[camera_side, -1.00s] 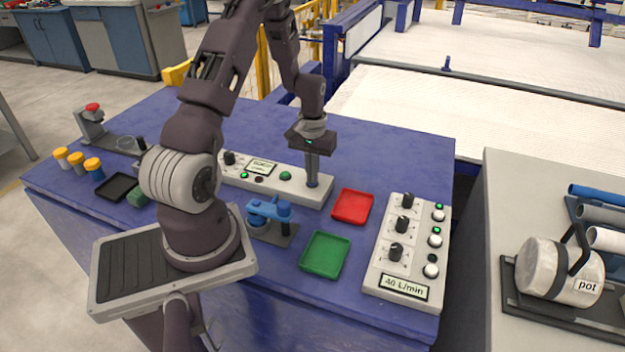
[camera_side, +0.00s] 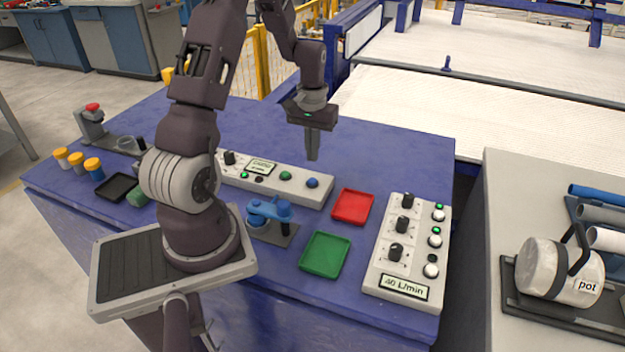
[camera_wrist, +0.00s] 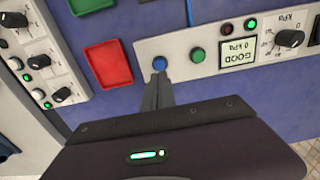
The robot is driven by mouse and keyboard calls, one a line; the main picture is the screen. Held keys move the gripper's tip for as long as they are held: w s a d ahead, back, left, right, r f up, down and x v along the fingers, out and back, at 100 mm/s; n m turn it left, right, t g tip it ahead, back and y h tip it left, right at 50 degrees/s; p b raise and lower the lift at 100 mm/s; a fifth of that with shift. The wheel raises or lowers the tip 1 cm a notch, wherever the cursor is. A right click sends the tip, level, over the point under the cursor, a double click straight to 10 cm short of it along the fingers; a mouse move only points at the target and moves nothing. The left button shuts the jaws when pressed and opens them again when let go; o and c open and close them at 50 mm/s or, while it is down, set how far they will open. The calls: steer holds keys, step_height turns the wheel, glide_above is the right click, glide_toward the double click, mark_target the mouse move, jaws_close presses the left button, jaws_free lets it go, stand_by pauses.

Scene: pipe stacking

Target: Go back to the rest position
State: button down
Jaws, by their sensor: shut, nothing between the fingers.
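My gripper (camera_side: 312,158) is shut and empty. In the side view it hangs in the air above the back control panel (camera_side: 235,178), clear of it. In the wrist view my closed fingers (camera_wrist: 157,82) point toward the blue button (camera_wrist: 160,63) at the panel's end. The blue button (camera_side: 313,183) and the green button (camera_side: 285,175) both show uncovered in the side view. The panel's display (camera_wrist: 238,54) reads GOOD, 0 kPa.
A red tray (camera_side: 352,206) and a green tray (camera_side: 325,255) lie right of a blue clamp-like device (camera_side: 268,212). A second panel (camera_side: 408,250) with knobs reads 40 L/min. A pot (camera_side: 560,272) lies on the right-hand bench. The blue table behind my gripper is clear.

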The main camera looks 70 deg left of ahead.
steer(key=shift+r, duration=0.1)
steer(key=s+d+r+m+t+y, duration=0.1)
steer(key=d+r+m+t, duration=0.25)
steer(key=d+r, duration=1.2)
steer(key=s+d+r+m+t, duration=0.1)
steer(key=s+d+r+m, duration=0.1)
steer(key=s+d, duration=0.3)
steer(key=s+d+r+m+t+h, duration=0.1)
steer(key=s+d+r+m, duration=0.2)
steer(key=s+d, duration=0.3)
steer(key=s, duration=0.2)
steer(key=shift+s+r, duration=0.35)
